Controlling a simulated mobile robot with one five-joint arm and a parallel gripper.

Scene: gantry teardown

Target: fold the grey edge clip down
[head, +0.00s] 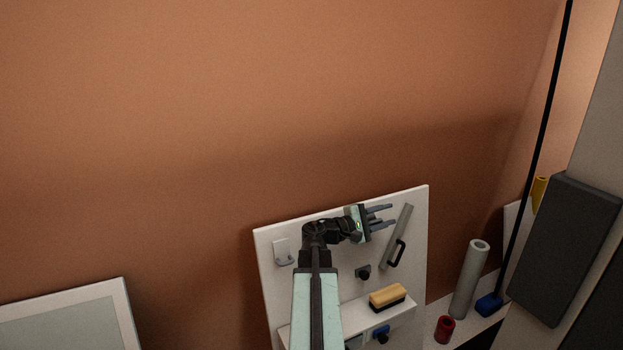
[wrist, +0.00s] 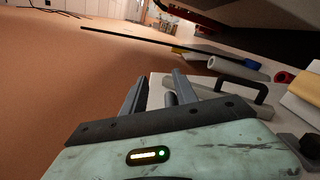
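A long grey bar (head: 398,236), which looks like the edge clip, sits tilted near the right edge of a white upright panel (head: 415,275). A black loop handle (head: 398,254) is fixed at its lower end; the handle also shows in the wrist view (wrist: 243,86), right of my fingers. My gripper (head: 391,214) is open, its two fingers apart and pointing right, just left of the bar's upper part. In the wrist view my gripper (wrist: 158,82) shows nothing clearly held. I cannot tell whether a fingertip touches the bar.
A pale hook (head: 283,252) is on the panel's left, a black knob (head: 363,272) in its middle. A yellow brush (head: 388,296) lies on the panel's ledge. A grey roll (head: 469,280), a red cylinder (head: 445,329) and a blue block (head: 489,305) stand to the right.

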